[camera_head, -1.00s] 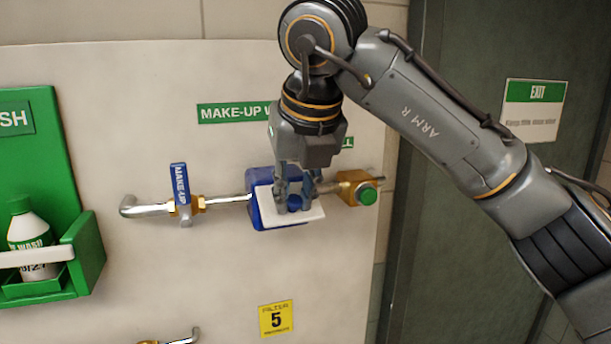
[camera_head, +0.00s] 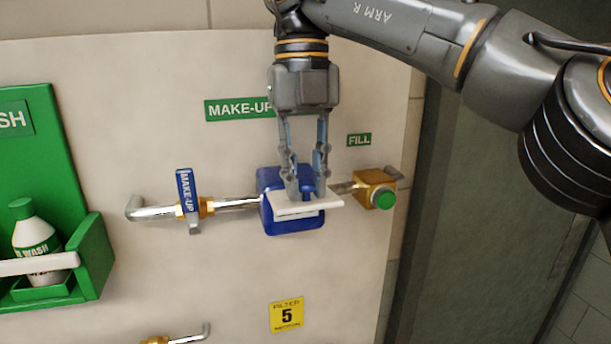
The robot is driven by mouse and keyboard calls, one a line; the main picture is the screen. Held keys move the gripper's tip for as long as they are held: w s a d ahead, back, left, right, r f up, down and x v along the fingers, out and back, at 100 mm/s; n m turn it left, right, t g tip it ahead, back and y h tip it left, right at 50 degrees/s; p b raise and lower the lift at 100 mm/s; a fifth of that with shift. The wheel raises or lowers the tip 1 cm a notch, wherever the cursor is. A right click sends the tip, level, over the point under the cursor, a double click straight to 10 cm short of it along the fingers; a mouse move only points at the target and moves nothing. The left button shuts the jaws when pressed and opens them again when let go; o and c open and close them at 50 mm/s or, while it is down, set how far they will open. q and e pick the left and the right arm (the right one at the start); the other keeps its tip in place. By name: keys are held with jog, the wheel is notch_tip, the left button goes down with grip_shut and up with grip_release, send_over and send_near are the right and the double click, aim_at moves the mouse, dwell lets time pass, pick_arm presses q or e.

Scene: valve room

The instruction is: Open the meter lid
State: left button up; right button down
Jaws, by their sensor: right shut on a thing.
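The meter is a blue box (camera_head: 292,226) on the pale wall panel, in the pipe line. Its white lid (camera_head: 310,207) juts out from the front and shows nearly edge-on, with blue body visible above and below it. My right gripper (camera_head: 307,190) comes down from above, and its two fingertips are at the lid's upper side. It is shut on the lid, apparently by a blue part between the fingers; the exact contact is partly hidden. My left gripper is out of view.
A blue-handled make-up valve (camera_head: 188,193) is left of the meter. A brass fitting with a green button (camera_head: 378,190) is to the right. A green holder with a wash bottle (camera_head: 36,245) stands far left. The panel below the meter is mostly clear down to a yellow filter sign (camera_head: 286,315).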

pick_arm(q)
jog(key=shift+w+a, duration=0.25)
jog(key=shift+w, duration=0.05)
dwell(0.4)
pick_arm(e)
jog(key=c, duration=1.2)
grip_release()
jog(key=shift+w, duration=0.1)
jog(key=shift+a, duration=0.1)
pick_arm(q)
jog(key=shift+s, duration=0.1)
pick_arm(e)
jog(key=shift+f, duration=0.15)
